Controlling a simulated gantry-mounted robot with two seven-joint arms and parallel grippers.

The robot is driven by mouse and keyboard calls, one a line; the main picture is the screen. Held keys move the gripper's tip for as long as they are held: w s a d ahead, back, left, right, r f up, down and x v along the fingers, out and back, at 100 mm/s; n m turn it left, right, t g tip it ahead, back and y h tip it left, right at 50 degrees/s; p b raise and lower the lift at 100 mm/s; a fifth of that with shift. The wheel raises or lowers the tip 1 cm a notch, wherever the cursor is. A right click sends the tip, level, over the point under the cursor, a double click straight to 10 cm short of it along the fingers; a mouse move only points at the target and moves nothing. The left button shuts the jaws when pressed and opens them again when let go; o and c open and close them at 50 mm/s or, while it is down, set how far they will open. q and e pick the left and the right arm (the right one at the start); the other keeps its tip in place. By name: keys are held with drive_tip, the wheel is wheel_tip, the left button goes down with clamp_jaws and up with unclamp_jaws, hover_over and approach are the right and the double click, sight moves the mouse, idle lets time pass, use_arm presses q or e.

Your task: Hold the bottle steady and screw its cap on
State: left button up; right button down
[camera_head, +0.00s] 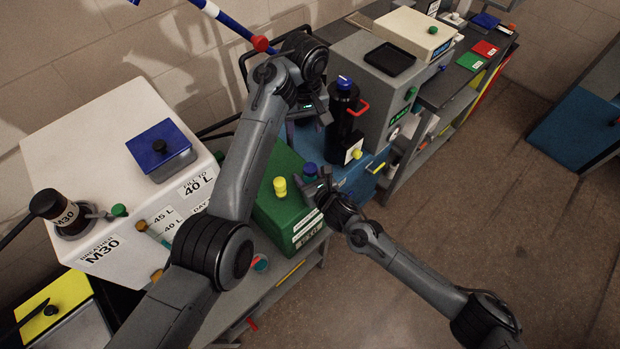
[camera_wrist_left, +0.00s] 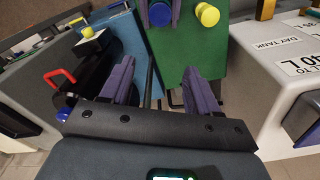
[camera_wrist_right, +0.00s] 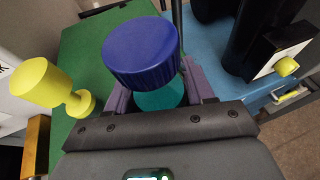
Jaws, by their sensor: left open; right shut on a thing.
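The blue ribbed cap (camera_wrist_right: 142,52) sits on top of the teal bottle (camera_wrist_right: 162,95) in the right wrist view; whether its thread is engaged cannot be told. The cap also shows in the head view (camera_head: 310,169) and at the top of the left wrist view (camera_wrist_left: 160,13). The bottle is mostly hidden in the head view. My left gripper (camera_head: 308,112) is open and empty, apart from the cap, its fingers (camera_wrist_left: 158,75) spread in the left wrist view.
The green box (camera_head: 285,205) carries a yellow knob (camera_head: 280,186) close to the cap. A tall black canister (camera_head: 342,120) with a red handle stands behind, near my left gripper. A white tank (camera_head: 120,170) fills the left. Open floor (camera_head: 470,200) lies to the right.

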use_arm(q)
drive_tip(key=n, duration=0.1)
hover_over(310, 168)
drive_tip(key=shift+g, duration=0.3)
wheel_tip(310, 168, down, 4)
drive_tip(key=shift+w+f, duration=0.1)
drive_tip(key=shift+f, duration=0.25)
drive_tip(key=shift+f, duration=4)
drive_tip(key=c, duration=1.1)
drive_tip(key=m, duration=0.6)
drive_tip(key=shift+m, duration=0.3)
